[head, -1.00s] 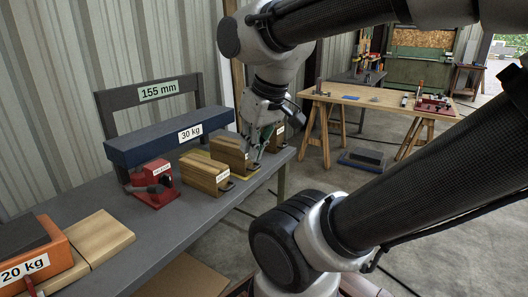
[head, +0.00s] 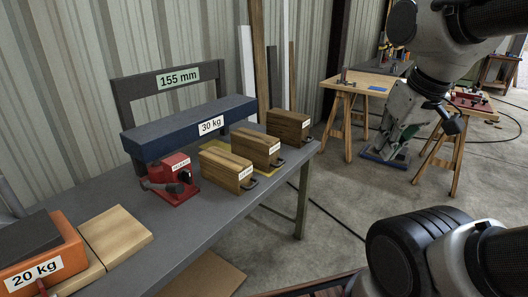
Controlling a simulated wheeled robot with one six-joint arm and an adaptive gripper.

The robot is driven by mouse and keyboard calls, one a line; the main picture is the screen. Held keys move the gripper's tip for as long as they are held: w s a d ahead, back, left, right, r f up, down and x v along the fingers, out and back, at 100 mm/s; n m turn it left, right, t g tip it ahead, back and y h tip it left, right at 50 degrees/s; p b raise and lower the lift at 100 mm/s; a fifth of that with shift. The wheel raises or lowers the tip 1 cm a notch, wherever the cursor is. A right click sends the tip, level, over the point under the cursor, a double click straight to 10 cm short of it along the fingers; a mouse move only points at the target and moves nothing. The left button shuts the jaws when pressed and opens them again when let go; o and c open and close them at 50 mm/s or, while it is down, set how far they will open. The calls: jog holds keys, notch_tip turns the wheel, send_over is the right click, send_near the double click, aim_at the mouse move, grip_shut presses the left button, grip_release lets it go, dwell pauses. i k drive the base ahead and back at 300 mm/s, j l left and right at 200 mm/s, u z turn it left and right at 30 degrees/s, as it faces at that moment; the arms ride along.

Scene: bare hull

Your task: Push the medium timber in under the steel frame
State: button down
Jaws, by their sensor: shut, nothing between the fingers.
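Three timber blocks with pull handles stand in a row on the grey bench: a lighter front block (head: 222,165), a middle block (head: 252,144) and a darker rear block (head: 287,124). Their labels are too small to read, so I cannot tell surely which is the medium timber. The dark grey steel frame (head: 126,94) bears a 155 mm label and stands behind a blue beam (head: 168,132) marked 30 kg. A red jack (head: 180,175) stands at the beam's front. My gripper (head: 398,150) is shut and empty, right of the bench and apart from the timbers.
An orange 20 kg block (head: 52,250) and pale boards (head: 115,238) lie at the bench's near left. A yellow piece (head: 214,145) lies by the timbers. A wooden trestle table (head: 360,82) stands behind. Bench surface (head: 185,222) in front of the jack is clear.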

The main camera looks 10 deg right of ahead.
aim_at(262, 150)
jog(key=i+l+u, duration=0.65)
jog(key=i+l, duration=0.15)
jog(key=l, duration=0.25)
